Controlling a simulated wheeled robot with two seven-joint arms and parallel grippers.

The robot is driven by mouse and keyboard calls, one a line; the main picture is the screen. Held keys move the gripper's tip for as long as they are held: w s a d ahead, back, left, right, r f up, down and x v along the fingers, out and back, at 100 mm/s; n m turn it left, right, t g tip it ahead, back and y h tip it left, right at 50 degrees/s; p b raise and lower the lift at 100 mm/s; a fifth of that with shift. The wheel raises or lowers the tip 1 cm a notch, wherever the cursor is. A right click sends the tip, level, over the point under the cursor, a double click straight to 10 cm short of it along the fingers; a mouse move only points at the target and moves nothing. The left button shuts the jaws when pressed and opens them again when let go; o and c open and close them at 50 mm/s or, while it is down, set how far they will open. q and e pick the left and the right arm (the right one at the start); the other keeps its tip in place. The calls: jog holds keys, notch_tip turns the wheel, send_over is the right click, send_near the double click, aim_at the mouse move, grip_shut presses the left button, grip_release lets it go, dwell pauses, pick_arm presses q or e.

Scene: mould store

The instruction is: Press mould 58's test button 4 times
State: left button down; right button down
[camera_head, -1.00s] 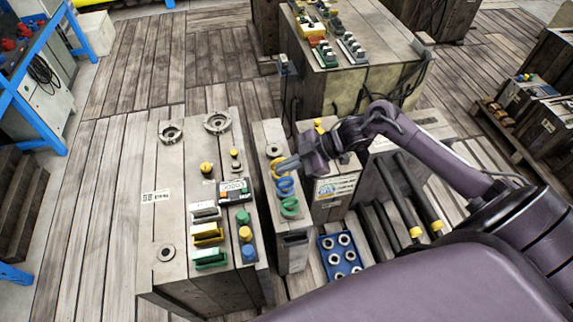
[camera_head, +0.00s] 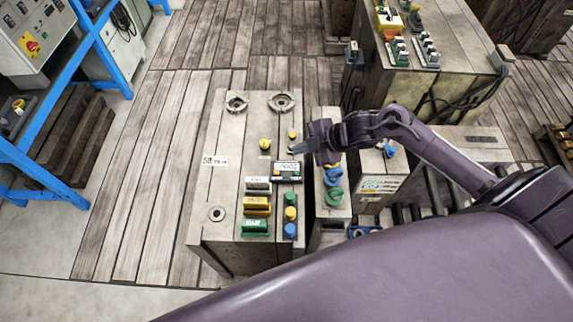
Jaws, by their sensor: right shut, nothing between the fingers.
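A grey weathered mould (camera_head: 228,178) stands in the middle of the head view; its white label (camera_head: 215,160) is too small to read surely. Its top carries a yellow knob (camera_head: 265,143), a small yellow-topped button (camera_head: 292,135) and a dark-framed display (camera_head: 287,171). Below the display are a green button (camera_head: 290,198), a yellow button (camera_head: 290,213) and a blue button (camera_head: 290,230). My right gripper (camera_head: 297,149) is shut and empty. Its tips reach over the mould's right edge, just above the display in the picture; I cannot tell whether they touch anything. My left gripper is out of view.
Grey, yellow (camera_head: 257,206) and green blocks stand left of the buttons. A narrow box with blue and green rings (camera_head: 334,196) stands close on the right. Another machine block (camera_head: 450,80) is behind. Wooden floor (camera_head: 150,170) is free on the left, beside a blue frame (camera_head: 75,90).

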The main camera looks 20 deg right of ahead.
jog(key=shift+s+d+f, duration=0.1)
jog(key=b, duration=0.8)
send_near(296, 173)
jog(key=w+a, duration=0.1)
jog(key=w+a+f, duration=0.1)
jog(key=w, duration=0.1)
jog(key=w+a+f, duration=0.1)
jog(key=a, duration=0.1)
jog(key=shift+w+f, duration=0.1)
jog(key=shift+w, duration=0.15)
jog(key=shift+f, duration=0.25)
jog(key=shift+f, duration=0.1)
dwell(0.8)
jog(key=shift+f, duration=0.3)
jog(key=shift+f+b, duration=0.45)
jog(key=shift+f, duration=0.05)
dwell(0.5)
jog(key=shift+r, duration=0.1)
jog(key=shift+r+p, duration=0.8)
jog(key=shift+p, duration=0.05)
